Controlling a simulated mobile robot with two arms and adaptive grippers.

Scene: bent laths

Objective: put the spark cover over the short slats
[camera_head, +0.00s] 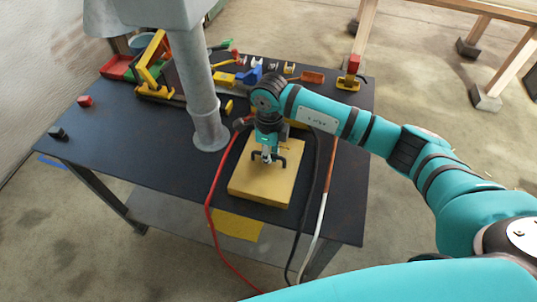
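A flat yellow box-like slab (248,186), which may be the spark cover, lies near the front edge of the dark table (150,152). My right gripper (268,161) points down over the middle of its top. Its dark fingers look spread apart, with a small light-coloured part between them. I cannot tell whether the fingers touch the slab. No short slats can be made out; anything under the slab is hidden. My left gripper is not in view.
A grey pipe-like column (196,85) hangs over the table's middle. A red cable (212,190) and a dark cable (312,185) run beside the slab. Red (86,101) and dark (57,132) blocks sit at left. Clamps and small parts crowd the back. The left front is clear.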

